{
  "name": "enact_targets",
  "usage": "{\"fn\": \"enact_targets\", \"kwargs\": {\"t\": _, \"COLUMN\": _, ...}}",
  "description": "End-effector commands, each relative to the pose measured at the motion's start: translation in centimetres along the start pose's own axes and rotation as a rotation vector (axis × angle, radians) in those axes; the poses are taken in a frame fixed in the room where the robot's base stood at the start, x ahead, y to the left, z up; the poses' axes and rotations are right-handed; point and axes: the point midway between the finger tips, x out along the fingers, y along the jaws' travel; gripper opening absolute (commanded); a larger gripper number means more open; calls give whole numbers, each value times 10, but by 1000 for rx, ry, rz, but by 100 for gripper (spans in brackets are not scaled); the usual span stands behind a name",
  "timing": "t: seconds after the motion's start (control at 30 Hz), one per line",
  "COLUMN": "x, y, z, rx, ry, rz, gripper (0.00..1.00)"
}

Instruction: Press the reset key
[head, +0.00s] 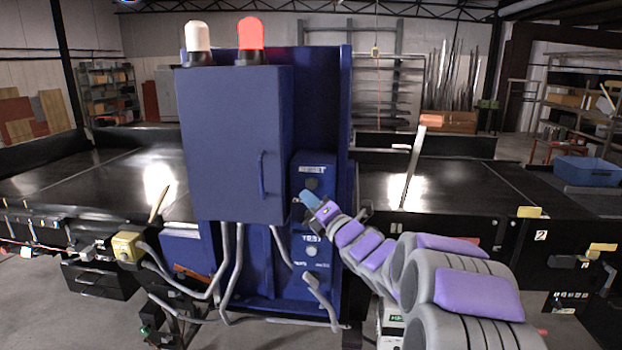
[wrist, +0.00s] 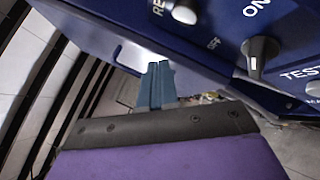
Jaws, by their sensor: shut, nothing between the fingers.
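The blue control panel (head: 324,215) stands beside the cabinet door and carries a RESET label (head: 312,169) at its top. A dark round reset key (head: 312,184) shows just below that label. In the wrist view a round grey reset key (wrist: 185,11) sits at the top edge, beside letters "RE", partly cut off. My gripper (head: 308,198) is in front of the panel, just below the reset key in the picture. In the wrist view its blue fingers (wrist: 158,83) are together and empty, left of and below the key. I see no contact with the key.
An ON/OFF switch (wrist: 260,56) and a TEST button (wrist: 314,88) lie right of my fingers in the wrist view. The blue cabinet (head: 235,145) has a vertical handle (head: 262,174). A red lamp (head: 250,36) and white lamp (head: 197,38) top it. Black conveyors extend both sides.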

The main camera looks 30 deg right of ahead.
Motion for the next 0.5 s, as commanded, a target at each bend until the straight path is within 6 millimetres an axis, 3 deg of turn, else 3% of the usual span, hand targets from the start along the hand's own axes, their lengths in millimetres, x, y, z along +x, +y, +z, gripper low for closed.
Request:
{"fn": "enact_targets", "kwargs": {"t": 0.3, "x": 24, "y": -21, "z": 18, "rx": -1, "ry": 0, "rz": -3, "gripper": 0}}
{"fn": "enact_targets", "kwargs": {"t": 0.5, "x": 30, "y": -22, "z": 22, "rx": -2, "ry": -1, "rz": 0, "gripper": 0}}
